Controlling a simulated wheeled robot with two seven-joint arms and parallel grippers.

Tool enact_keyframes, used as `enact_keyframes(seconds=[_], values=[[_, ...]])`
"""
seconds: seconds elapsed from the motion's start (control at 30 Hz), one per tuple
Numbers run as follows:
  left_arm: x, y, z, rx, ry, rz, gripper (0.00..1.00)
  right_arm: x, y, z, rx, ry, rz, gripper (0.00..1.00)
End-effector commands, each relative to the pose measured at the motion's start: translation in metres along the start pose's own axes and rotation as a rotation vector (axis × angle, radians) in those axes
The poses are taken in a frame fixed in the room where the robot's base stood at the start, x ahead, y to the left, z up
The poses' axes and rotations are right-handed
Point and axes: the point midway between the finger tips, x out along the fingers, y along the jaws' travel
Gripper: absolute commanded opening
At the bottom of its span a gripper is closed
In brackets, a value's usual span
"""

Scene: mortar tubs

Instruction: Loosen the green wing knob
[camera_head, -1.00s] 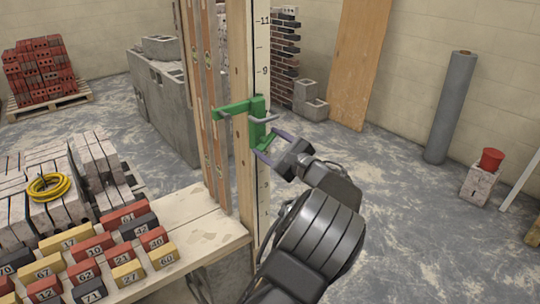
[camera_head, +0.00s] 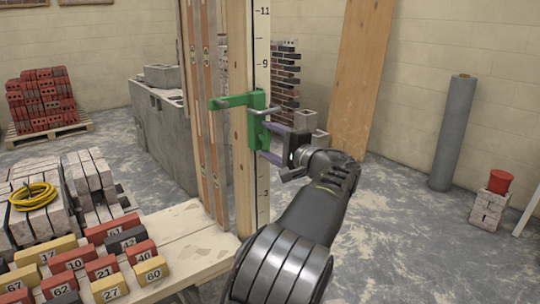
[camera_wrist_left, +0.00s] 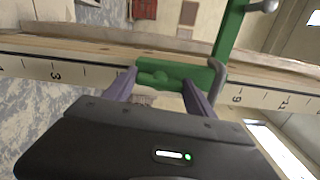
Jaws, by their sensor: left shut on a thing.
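A green clamp (camera_head: 238,101) with a grey bar sits on the upright wooden post, across its black-and-white scale (camera_head: 262,60). Its green arm (camera_wrist_left: 229,35) also shows in the left wrist view. My left gripper (camera_head: 266,141) reaches it from the right, fingers pointing at the clamp. In the left wrist view its two purple-grey fingers stand on either side of the green wing knob (camera_wrist_left: 160,77) and are shut on it. In the head view the knob is hard to tell from the clamp body. My right gripper is out of view.
Numbered bricks (camera_head: 102,267) lie on the wooden bench (camera_head: 195,232) at lower left. The floor right of my arm is clear.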

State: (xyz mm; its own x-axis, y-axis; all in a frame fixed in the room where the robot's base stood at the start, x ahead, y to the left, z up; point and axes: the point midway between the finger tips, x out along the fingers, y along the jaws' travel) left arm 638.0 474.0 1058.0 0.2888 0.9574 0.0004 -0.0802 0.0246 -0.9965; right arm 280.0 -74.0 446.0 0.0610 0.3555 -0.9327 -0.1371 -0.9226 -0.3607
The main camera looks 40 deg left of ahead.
Motion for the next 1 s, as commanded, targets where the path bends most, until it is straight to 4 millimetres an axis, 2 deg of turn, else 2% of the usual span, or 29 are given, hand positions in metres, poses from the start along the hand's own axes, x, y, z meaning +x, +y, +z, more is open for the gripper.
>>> enact_keyframes(seconds=[0.03,0.2,0.7,0.73,1.0], values=[[0.0002,0.005,0.0001,-0.025,-0.002,0.001,0.23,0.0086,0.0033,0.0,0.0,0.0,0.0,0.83],[0.0001,0.0028,0.0003,-0.079,-0.002,0.001,0.23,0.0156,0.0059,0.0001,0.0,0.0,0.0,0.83],[0.0001,0.0002,0.0003,-0.103,-0.002,0.001,0.23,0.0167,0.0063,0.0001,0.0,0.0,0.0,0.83],[0.0001,0.0001,0.0003,-0.102,-0.002,0.001,0.66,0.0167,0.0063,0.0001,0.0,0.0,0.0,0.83],[0.0,0.0001,0.0001,-0.1,-0.001,0.001,0.85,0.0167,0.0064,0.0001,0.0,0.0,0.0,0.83]])
